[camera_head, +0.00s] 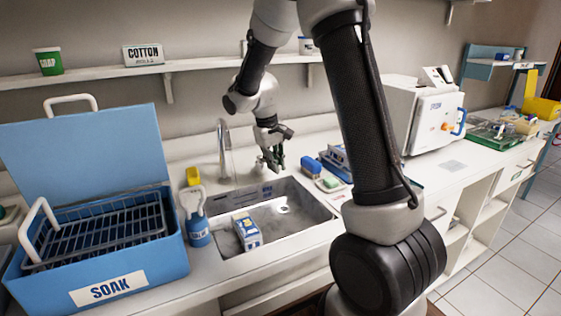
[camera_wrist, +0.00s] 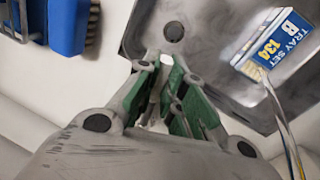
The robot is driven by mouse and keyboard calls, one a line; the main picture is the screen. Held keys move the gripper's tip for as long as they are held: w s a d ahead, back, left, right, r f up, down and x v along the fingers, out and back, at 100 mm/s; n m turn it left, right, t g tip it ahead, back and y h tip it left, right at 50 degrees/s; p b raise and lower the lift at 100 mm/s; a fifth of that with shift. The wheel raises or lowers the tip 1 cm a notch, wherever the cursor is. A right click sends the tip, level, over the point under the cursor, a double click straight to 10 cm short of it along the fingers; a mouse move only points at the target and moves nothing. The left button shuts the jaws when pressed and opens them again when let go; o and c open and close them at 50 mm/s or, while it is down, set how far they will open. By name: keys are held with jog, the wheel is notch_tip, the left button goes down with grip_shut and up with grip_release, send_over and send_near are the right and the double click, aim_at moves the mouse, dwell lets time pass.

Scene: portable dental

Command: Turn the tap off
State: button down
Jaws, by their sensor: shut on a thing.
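The silver tap (camera_head: 223,140) stands behind the left part of the metal sink (camera_head: 310,197). My gripper (camera_head: 273,163) points down to the right of the tap, near the sink's back edge. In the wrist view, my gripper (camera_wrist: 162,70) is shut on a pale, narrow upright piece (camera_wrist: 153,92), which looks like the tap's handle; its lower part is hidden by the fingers. A thin, clear stream (camera_wrist: 283,118) that looks like running water shows to the right of the fingers. It reaches a blue and white box labelled TRAY SET (camera_wrist: 275,45) in the sink.
A blue SOAK tub (camera_head: 170,255) with a rack and a blue bottle (camera_head: 198,232) stand left of the sink. A blue brush (camera_head: 311,166) lies close right of my gripper. A shelf (camera_head: 195,64) runs above. A white machine (camera_head: 420,115) stands farther right.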

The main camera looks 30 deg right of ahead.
jog(key=shift+a+m, duration=0.75)
jog(key=shift+m, duration=0.15)
jog(key=shift+a, duration=0.1)
jog(key=c, duration=1.5)
grip_release()
notch_tip(320, 180, up, 12)
jog(key=a, duration=0.2)
jog(key=shift+a, duration=0.15)
jog(key=shift+f, duration=0.1)
